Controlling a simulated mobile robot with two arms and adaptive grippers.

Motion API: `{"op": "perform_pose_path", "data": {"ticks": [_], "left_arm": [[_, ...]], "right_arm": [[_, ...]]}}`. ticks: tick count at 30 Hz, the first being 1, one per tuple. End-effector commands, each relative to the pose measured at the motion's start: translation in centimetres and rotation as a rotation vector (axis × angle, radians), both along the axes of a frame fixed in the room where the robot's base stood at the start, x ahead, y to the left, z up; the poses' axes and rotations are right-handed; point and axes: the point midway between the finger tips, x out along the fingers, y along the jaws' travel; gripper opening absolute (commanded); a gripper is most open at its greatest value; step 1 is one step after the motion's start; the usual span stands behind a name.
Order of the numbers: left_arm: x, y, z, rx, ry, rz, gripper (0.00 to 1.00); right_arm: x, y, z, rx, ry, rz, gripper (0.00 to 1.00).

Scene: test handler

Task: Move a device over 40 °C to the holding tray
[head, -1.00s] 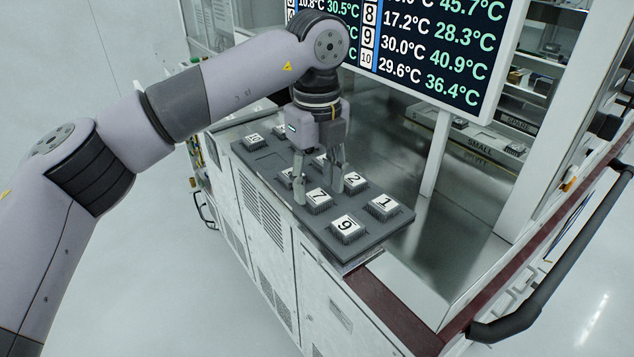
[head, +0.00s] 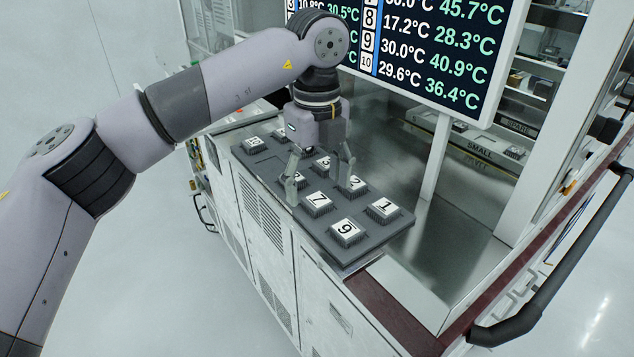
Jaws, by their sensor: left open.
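A dark grey tray (head: 375,238) on the cabinet holds several square devices with numbered white tops. Device 9 (head: 347,230), device 7 (head: 318,202) and device 1 (head: 383,208) stand clear in front. Device 2 (head: 356,184) and device 3 (head: 322,163) are partly covered by my left gripper (head: 319,182), as is one at its left finger. This gripper is open, its fingers spread above the tray, holding nothing. Device 10 (head: 254,144) is at the far left end. The screen (head: 425,55) shows 40.9°C in row 9's right column. I cannot identify the holding tray.
The cabinet (head: 270,215) drops away to floor on the left. Labelled shelves (head: 480,145), reading SMALL and SPARE, with small devices lie behind the screen's post (head: 436,155). The metal surface right of the tray is bare. A black handrail (head: 560,265) runs along the right.

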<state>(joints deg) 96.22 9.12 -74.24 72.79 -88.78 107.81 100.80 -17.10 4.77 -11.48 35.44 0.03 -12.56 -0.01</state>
Motion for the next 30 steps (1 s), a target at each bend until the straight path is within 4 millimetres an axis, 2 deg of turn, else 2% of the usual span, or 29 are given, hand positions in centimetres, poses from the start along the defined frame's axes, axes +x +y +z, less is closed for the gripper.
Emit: {"op": "perform_pose_path", "data": {"ticks": [12,15,21,30], "left_arm": [[0.0,-0.1,8.4,-0.001,-0.004,0.001,0.69],[0.0,0.0,9.9,0.001,-0.003,0.001,0.69],[0.0,0.0,11.3,0.000,0.000,-0.001,0.69],[0.0,0.0,11.4,0.000,0.000,-0.001,0.69]], "right_arm": [[-0.1,0.2,0.0,0.003,0.001,-0.001,0.18],[-0.1,0.3,0.0,0.003,0.001,-0.001,0.18],[-0.1,0.3,0.0,0.003,0.001,-0.001,0.18],[-0.1,0.3,0.0,0.003,0.001,-0.001,0.18]]}}
